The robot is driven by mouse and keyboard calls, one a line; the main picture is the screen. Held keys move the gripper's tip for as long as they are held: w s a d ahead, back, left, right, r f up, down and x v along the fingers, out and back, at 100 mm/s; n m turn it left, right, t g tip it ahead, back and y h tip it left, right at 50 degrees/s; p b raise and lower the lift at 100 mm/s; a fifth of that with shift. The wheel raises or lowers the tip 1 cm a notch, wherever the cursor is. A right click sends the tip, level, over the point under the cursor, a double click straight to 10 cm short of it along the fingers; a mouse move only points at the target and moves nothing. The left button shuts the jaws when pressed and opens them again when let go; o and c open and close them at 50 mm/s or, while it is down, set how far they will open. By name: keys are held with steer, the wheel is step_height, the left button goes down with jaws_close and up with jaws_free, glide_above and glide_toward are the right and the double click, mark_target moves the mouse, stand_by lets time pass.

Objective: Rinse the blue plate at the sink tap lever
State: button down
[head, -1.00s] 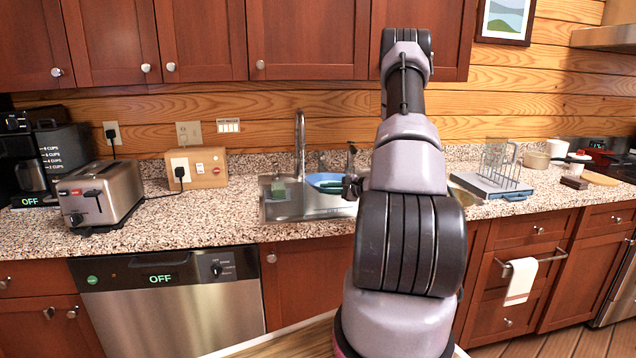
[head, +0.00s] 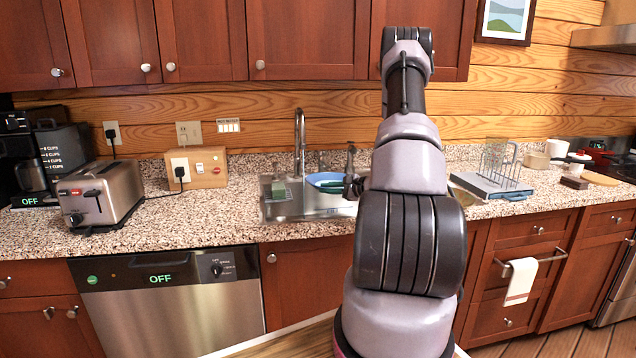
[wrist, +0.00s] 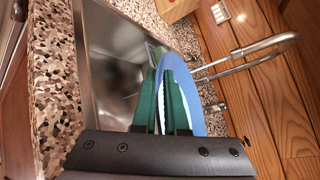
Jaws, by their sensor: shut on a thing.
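The blue plate (head: 326,181) is held over the sink (head: 290,208), to the right of the metal tap (head: 300,140). My gripper (head: 346,187) is shut on the plate, partly hidden behind my arm. In the wrist view, my gripper's green fingers (wrist: 163,88) hold the plate (wrist: 204,92) near its edge, above the steel basin (wrist: 105,70). The curved tap (wrist: 262,46) shows beyond the plate. A small upright metal fitting (head: 350,158) stands right of the tap; I cannot tell if it is the lever.
A toaster (head: 99,193) and a coffee maker (head: 40,160) stand to the left. A dish rack (head: 492,186) stands right of the sink.

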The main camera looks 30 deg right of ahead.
steer(key=shift+s+d+r, duration=0.25)
steer(key=shift+s+r, duration=0.7)
steer(key=shift+s, duration=0.2)
steer(key=shift+s+d+r, duration=0.25)
steer(key=shift+s+r, duration=0.7)
steer(key=shift+s, duration=0.15)
